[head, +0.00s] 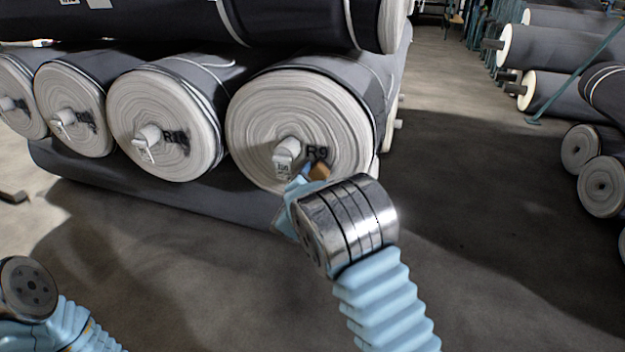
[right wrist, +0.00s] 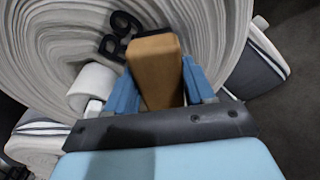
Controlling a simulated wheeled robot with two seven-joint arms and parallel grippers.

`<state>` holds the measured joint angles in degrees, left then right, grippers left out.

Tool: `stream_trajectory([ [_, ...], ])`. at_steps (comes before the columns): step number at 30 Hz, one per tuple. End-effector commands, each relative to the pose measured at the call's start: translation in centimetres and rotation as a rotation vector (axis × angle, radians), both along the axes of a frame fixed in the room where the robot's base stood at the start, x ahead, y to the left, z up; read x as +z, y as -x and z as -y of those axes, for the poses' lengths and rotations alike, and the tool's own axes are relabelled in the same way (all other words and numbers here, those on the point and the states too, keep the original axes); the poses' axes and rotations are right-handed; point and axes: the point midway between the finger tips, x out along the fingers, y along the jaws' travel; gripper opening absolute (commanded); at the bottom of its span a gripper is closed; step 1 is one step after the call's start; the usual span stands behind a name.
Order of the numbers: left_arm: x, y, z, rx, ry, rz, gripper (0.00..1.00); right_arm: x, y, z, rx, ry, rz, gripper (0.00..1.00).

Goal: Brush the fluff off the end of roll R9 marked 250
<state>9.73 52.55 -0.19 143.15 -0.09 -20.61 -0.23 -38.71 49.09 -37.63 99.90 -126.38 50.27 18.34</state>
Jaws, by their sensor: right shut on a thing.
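Roll R9 (head: 258,120) is the large pale round end at the right of the lower row, marked with black R9 letters. A core stub sticks out of it, with a small white tag (head: 282,170) whose print is too small to read surely. The roll end also fills the top of the right wrist view (right wrist: 55,50). My right gripper (head: 307,177) is shut on a tan wooden brush (right wrist: 155,75) and holds it in front of the roll end, just below the R9 letters. The brush's dark far edge is close to the face; contact cannot be told. I cannot make out any fluff. My left gripper is out of view.
A dark roll (head: 300,22) lies on top. More rolls (head: 560,50) lie across the aisle at right. The grey floor (head: 470,230) between is clear.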

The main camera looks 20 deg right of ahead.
Motion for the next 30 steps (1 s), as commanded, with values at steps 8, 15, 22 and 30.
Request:
stream_trajectory([
  [8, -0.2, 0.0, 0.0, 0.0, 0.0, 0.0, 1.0, 0.0, -0.3, 0.3, 0.0, 0.001, 0.001, 0.29],
  [15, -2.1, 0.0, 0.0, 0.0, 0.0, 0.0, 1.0, -0.4, 0.9, 1.9, -0.002, -0.002, 0.001, 0.29],
  [22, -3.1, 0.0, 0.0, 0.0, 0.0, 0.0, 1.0, -0.1, 2.0, 3.3, -0.001, 0.0, 0.001, 0.29],
  [30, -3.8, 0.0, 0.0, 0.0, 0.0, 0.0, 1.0, -0.1, 1.8, 3.5, -0.001, 0.0, 0.002, 0.29],
])
